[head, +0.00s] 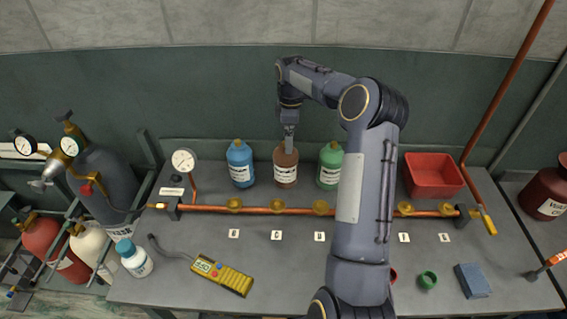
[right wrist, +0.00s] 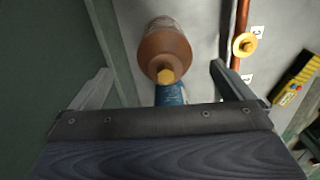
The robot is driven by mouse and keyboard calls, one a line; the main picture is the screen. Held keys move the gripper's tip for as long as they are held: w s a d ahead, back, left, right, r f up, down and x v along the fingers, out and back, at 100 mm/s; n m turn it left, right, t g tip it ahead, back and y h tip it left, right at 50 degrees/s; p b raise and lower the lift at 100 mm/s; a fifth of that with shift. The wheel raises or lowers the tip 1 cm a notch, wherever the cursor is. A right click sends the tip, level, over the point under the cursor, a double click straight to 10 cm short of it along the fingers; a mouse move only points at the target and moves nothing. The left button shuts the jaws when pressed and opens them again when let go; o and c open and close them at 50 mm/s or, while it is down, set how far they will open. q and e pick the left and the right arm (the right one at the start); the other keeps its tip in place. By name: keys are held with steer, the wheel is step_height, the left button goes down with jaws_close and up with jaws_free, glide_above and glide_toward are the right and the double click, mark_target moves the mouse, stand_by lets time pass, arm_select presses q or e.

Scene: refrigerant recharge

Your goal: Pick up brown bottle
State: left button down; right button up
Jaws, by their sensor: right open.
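The brown bottle (head: 286,172) stands upright at the back of the bench, between a blue bottle (head: 240,164) and a green bottle (head: 330,165). My right gripper (head: 289,145) is above the brown bottle, pointing down at its top and hiding its cap. In the right wrist view the brown bottle (right wrist: 165,50) with its yellow cap shows between and beyond my open right fingers (right wrist: 160,80). The fingers appear apart from the bottle. Part of the blue bottle (right wrist: 170,94) shows below it there. My left gripper is not in view.
A copper pipe (head: 262,210) with yellow valves runs in front of the bottles. A gauge (head: 184,161) stands left, a red bin (head: 433,175) right. A yellow meter (head: 223,275) and a white bottle (head: 134,258) are at front left. The wall is close behind.

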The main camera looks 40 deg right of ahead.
mark_target(286, 163)
steer(key=shift+a+f, duration=0.2)
steer(key=shift+f, duration=0.55)
steer(key=shift+w+a+f, duration=0.1)
steer(key=shift+a+f, duration=0.2)
steer(key=shift+f, duration=0.3)
steer(key=shift+w+a+f, duration=0.1)
steer(key=shift+a+f, duration=0.15)
steer(key=shift+f, duration=0.3)
step_height(286, 163, down, 2)
steer(key=shift+f+b, duration=0.15)
steer(key=shift+b, duration=0.65)
steer(key=shift+d, duration=0.1)
steer(key=shift+c, duration=0.6)
steer(key=c, duration=1.9)
steer(key=shift+w+r, duration=0.1)
steer(key=shift+r, duration=0.15)
steer(key=shift+c, duration=0.5)
